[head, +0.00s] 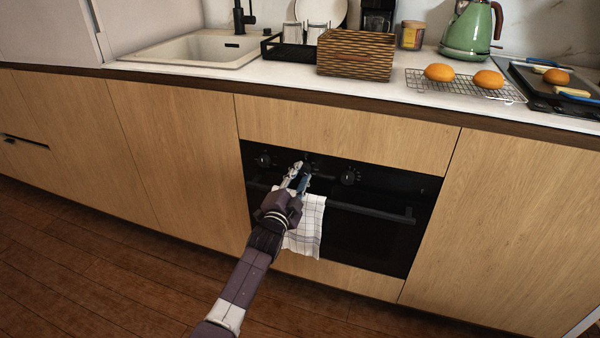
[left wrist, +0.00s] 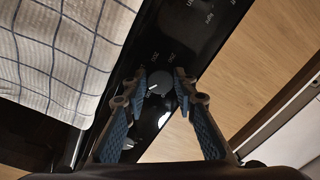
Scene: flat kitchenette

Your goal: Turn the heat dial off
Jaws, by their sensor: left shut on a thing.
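The black oven (head: 365,225) is set under the counter, with a row of dark dials on its top panel. My left gripper (head: 302,173) reaches up to the middle dial, mostly covering it in the head view. In the left wrist view, the heat dial (left wrist: 159,80) is round and dark grey with a white pointer line, and pale markings ring it. The left gripper's fingertips (left wrist: 160,86) stand on both sides of this dial, shut on it. My right gripper is in neither view.
A checked towel (head: 306,225) hangs on the oven handle (head: 370,211), close beside my left gripper. Another dial (head: 350,177) is to the right and one (head: 263,160) to the left. The counter above holds a woven box (head: 356,56), kettle (head: 468,30) and bread rack (head: 450,87).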

